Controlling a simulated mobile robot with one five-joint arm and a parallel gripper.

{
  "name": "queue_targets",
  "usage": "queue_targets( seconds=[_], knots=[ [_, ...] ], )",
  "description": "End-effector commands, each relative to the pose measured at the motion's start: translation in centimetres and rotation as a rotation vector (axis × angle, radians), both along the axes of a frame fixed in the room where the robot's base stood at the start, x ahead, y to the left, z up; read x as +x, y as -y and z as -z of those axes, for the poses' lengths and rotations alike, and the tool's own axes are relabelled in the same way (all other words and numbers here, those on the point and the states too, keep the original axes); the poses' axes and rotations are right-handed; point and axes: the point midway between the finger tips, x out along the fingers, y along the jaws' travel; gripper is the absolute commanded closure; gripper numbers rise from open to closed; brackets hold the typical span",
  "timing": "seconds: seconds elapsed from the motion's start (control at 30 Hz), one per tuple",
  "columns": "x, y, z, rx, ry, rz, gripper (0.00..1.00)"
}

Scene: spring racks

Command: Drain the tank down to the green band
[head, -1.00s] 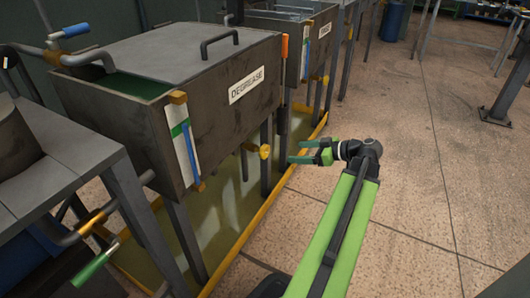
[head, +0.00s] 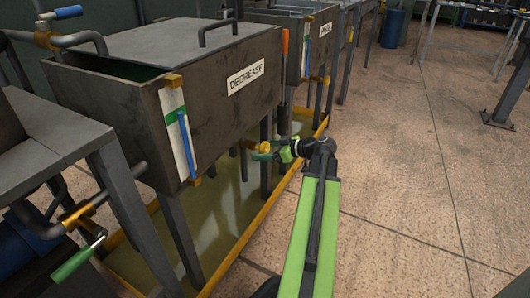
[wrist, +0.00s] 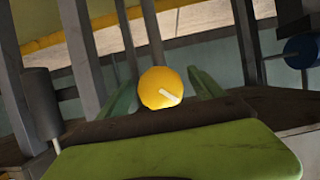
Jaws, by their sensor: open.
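The tank labelled DEGREASE (head: 222,112) stands on legs over a yellow-rimmed tray. A white gauge panel (head: 171,100) on its front has an upright blue column (head: 187,148) and a green band near its upper part. The column's top looks close to the band; the exact gap is too small to tell. A round yellow knob (head: 264,147) sits low beside the tank. My gripper (head: 268,152) is open at this knob. In the wrist view, the knob (wrist: 158,86) with a pale mark lies between my green fingers (wrist: 160,96); contact cannot be told.
The tray (head: 240,238) holds murky liquid below the tank. A second tank (head: 300,62) stands behind. A green-handled lever (head: 78,262) is at lower left and a blue-handled one (head: 62,13) at upper left. Open floor (head: 410,200) lies to the right.

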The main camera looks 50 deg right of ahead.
Motion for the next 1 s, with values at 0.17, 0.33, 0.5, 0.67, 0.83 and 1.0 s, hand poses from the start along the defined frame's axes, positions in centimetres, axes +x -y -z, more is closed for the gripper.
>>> queue_targets(
  seconds=[0.17,0.33,0.5,0.67,0.83,1.0],
  knots=[
    [-0.03,0.01,-0.01,0.0,0.0,0.0,0.39],
    [-0.04,0.01,-0.02,0.0,0.0,0.0,0.61],
    [-0.05,0.01,-0.01,0.0,0.0,0.0,0.83],
    [-0.05,0.03,0.0,0.006,-0.001,-0.001,0.85],
    [-0.03,0.07,0.03,0.046,-0.01,-0.001,0.85],
    [0.0,0.12,0.08,0.139,-0.033,0.0,0.85]
  ],
)
